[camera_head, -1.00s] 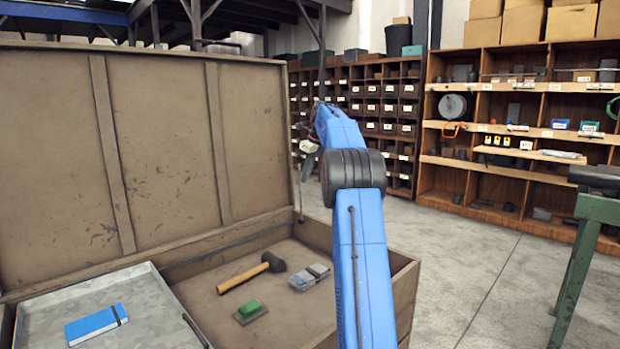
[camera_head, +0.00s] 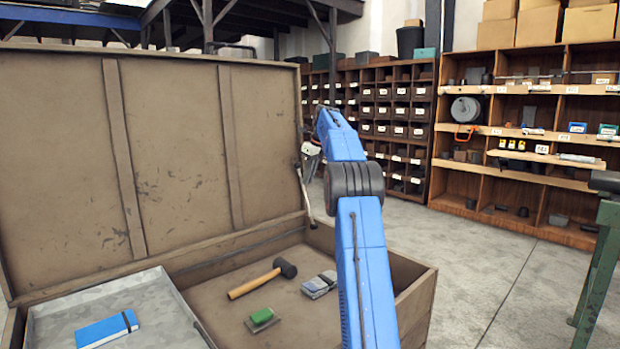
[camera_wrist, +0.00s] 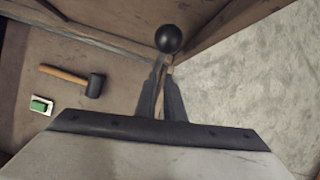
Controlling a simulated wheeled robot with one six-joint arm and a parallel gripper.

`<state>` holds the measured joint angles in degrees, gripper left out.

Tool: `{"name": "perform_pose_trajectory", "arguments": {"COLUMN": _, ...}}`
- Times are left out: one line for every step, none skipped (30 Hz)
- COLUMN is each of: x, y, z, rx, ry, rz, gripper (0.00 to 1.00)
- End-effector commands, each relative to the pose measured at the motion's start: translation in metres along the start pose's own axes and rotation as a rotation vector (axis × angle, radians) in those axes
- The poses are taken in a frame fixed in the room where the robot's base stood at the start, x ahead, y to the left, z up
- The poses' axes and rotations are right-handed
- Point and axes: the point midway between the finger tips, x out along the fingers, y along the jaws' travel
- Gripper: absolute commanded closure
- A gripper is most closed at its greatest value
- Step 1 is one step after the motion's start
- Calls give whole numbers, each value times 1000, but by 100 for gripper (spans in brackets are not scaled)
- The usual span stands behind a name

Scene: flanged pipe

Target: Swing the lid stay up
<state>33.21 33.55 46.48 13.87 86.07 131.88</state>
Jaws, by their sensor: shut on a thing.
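The lid stay (camera_head: 305,193) is a thin light bar at the right side of the open box lid (camera_head: 175,150). It slants from the lid's edge down to the box's back right corner. In the wrist view, a black ball knob (camera_wrist: 169,38) shows just beyond my fingertips. My gripper (camera_wrist: 164,80) is shut on the stay, whose narrow bar shows between the dark fingers below the knob. In the head view, my blue arm reaches toward the lid's right edge, and the fingers are hard to make out there.
The box (camera_head: 405,290) holds a mallet (camera_head: 262,279), a green-topped block (camera_head: 262,317), a grey block (camera_head: 319,285) and a grey tray (camera_head: 150,290) with a blue notebook (camera_head: 106,328). Shelves (camera_head: 520,150) stand behind. Floor to the right is clear, up to a green stand (camera_head: 600,260).

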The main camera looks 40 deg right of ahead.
Motion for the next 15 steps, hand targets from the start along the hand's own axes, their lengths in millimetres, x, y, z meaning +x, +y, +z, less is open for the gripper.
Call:
{"name": "perform_pose_trajectory", "arguments": {"x": 6, "y": 5, "z": 12, "rx": -8, "ry": -19, "rz": 2, "gripper": 100}}
{"name": "perform_pose_trajectory", "arguments": {"x": 6, "y": 5, "z": 12, "rx": -8, "ry": -19, "rz": 2, "gripper": 100}}
{"name": "perform_pose_trajectory", "arguments": {"x": 6, "y": 5, "z": 12, "rx": -8, "ry": -19, "rz": 2, "gripper": 100}}
{"name": "perform_pose_trajectory", "arguments": {"x": 6, "y": 5, "z": 12, "rx": -8, "ry": -19, "rz": 2, "gripper": 100}}
{"name": "perform_pose_trajectory", "arguments": {"x": 6, "y": 5, "z": 12, "rx": -8, "ry": -19, "rz": 3, "gripper": 100}}
{"name": "perform_pose_trajectory", "arguments": {"x": 6, "y": 5, "z": 12, "rx": -8, "ry": -18, "rz": 3, "gripper": 100}}
{"name": "perform_pose_trajectory", "arguments": {"x": 7, "y": 5, "z": 12, "rx": -8, "ry": -18, "rz": 3, "gripper": 100}}
{"name": "perform_pose_trajectory", "arguments": {"x": 7, "y": 4, "z": 12, "rx": -8, "ry": -18, "rz": 3, "gripper": 100}}
{"name": "perform_pose_trajectory", "arguments": {"x": 6, "y": 4, "z": 12, "rx": -8, "ry": -18, "rz": 3, "gripper": 100}}
{"name": "perform_pose_trajectory", "arguments": {"x": 6, "y": 4, "z": 12, "rx": -8, "ry": -18, "rz": 3, "gripper": 100}}
{"name": "perform_pose_trajectory", "arguments": {"x": 5, "y": 4, "z": 12, "rx": -8, "ry": -18, "rz": 3, "gripper": 100}}
{"name": "perform_pose_trajectory", "arguments": {"x": 3, "y": 4, "z": 12, "rx": -8, "ry": -18, "rz": 2, "gripper": 100}}
{"name": "perform_pose_trajectory", "arguments": {"x": 0, "y": 4, "z": 12, "rx": -8, "ry": -18, "rz": 2, "gripper": 100}}
{"name": "perform_pose_trajectory", "arguments": {"x": -3, "y": 4, "z": 12, "rx": -8, "ry": -19, "rz": 2, "gripper": 100}}
{"name": "perform_pose_trajectory", "arguments": {"x": -8, "y": 4, "z": 11, "rx": -8, "ry": -19, "rz": 1, "gripper": 100}}
